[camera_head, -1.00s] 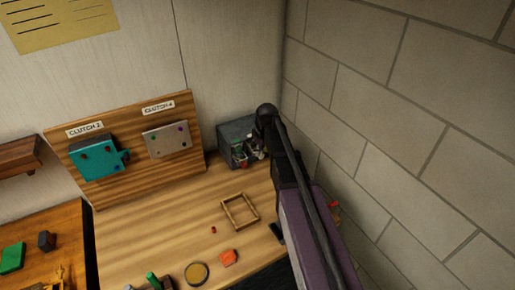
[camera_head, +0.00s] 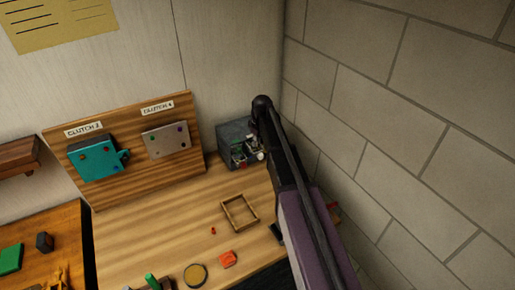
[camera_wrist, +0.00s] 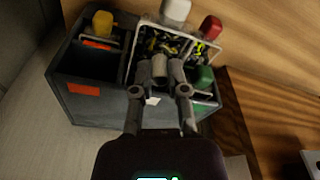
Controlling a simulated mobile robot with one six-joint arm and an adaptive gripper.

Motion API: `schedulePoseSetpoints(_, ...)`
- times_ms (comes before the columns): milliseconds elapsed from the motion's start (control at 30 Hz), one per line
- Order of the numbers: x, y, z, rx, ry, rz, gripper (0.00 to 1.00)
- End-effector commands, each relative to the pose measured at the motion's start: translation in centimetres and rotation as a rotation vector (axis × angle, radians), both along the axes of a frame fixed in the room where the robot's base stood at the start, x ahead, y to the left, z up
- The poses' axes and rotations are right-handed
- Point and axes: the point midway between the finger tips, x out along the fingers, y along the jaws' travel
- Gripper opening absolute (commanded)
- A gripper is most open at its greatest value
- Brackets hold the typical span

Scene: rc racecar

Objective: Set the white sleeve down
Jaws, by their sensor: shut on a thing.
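In the wrist view my gripper (camera_wrist: 160,78) is over the front middle of a dark grey divided bin (camera_wrist: 62,92). Its two fingers are shut on a small pale grey-white cylinder, which looks like the white sleeve (camera_wrist: 160,66). I cannot tell whether the sleeve touches anything below it. The bin also shows in the head view (camera_head: 228,135), at the back right of the bench, where my arm covers its right side and hides the fingers and the sleeve.
The bin has orange, white and green labels. Around its rim are a yellow piece (camera_wrist: 102,22), a white-topped piece (camera_wrist: 175,12), a red piece (camera_wrist: 210,27) and a green piece (camera_wrist: 204,78). A stone wall (camera_head: 400,120) stands close on the right. A wooden frame (camera_head: 239,212) lies on the bench.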

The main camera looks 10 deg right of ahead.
Motion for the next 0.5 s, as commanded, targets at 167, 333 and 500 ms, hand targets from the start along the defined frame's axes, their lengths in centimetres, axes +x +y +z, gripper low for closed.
schedulePoseSetpoints(167, 0.1, 0.0, -1.9, 0.0, 0.0, 0.0, 0.04)
schedulePoseSetpoints(333, 0.1, 0.0, -3.1, 0.0, 0.0, 0.0, 0.04)
schedulePoseSetpoints(500, 0.1, 0.1, -3.6, 0.0, 0.0, 0.001, 0.04)
